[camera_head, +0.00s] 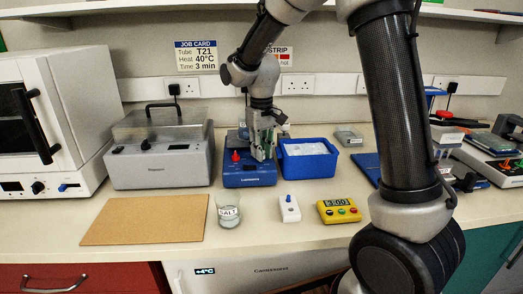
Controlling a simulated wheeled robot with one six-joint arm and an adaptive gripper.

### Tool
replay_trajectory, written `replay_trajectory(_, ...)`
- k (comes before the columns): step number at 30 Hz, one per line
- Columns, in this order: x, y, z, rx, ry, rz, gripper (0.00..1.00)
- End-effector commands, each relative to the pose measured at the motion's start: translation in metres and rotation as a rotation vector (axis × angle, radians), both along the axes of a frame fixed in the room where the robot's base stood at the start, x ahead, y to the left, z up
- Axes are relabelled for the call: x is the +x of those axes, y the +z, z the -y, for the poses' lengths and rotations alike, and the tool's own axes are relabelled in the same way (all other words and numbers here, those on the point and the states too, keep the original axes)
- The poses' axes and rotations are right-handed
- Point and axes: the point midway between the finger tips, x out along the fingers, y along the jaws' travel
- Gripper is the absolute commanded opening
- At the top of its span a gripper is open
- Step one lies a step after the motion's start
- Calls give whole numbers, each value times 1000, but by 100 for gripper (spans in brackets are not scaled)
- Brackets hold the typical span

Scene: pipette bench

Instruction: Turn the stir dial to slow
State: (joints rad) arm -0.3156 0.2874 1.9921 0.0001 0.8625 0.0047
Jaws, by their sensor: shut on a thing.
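The blue bench device (249,180) stands at the middle back of the bench, with a small display on its front. A red knob (236,156) shows on its left side, clear of my fingers. My gripper (262,157) points down over the right part of this device, its fingers closed at the top face. It appears shut on the stir dial there; the fingers hide the dial, so its setting and markings cannot be read.
A blue tub (308,163) stands close to the right of the device. A grey lidded bath (160,160) is at left. In front are a salt beaker (228,213), a small white box with a blue knob (289,209) and a yellow timer (339,211). A brown board (145,220) lies bare.

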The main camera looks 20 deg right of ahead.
Motion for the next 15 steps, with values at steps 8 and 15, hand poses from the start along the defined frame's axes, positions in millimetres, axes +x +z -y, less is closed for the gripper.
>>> replay_trajectory(8, 1, 1, 0, 0, -239, 2, 0)
replay_trajectory(15, 1, 1, 0, 0, -394, 2, 0)
